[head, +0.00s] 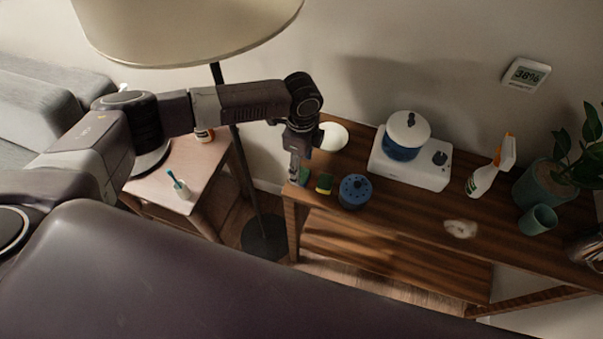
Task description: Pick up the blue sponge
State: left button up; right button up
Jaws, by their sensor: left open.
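My left gripper (295,178) reaches down, open, at the left end of the wooden table. A small green-blue block (305,175), perhaps a sponge, is right beside its fingers and partly hidden by them. I cannot tell whether they touch or whether the block is between the fingers. A yellow and green sponge (325,183) lies just right of it. Further right is a round blue object (355,191) with dark spots on top. No plainly blue sponge can be made out. My right gripper is not in view.
On the wooden table (400,221) are a white device (388,174) with a blue and white pot (404,138), a spray bottle (487,175), a crumpled white cloth (461,229), a green cup (540,219) and a plant (563,175). A floor lamp (190,28) stands near my left arm.

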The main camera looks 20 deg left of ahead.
aim_at(301, 177)
pick_arm(q)
notch_tip(301, 177, down, 5)
jog(key=shift+w+a+r+p, duration=0.1)
jog(key=shift+p, duration=0.55)
jog(key=c, duration=0.8)
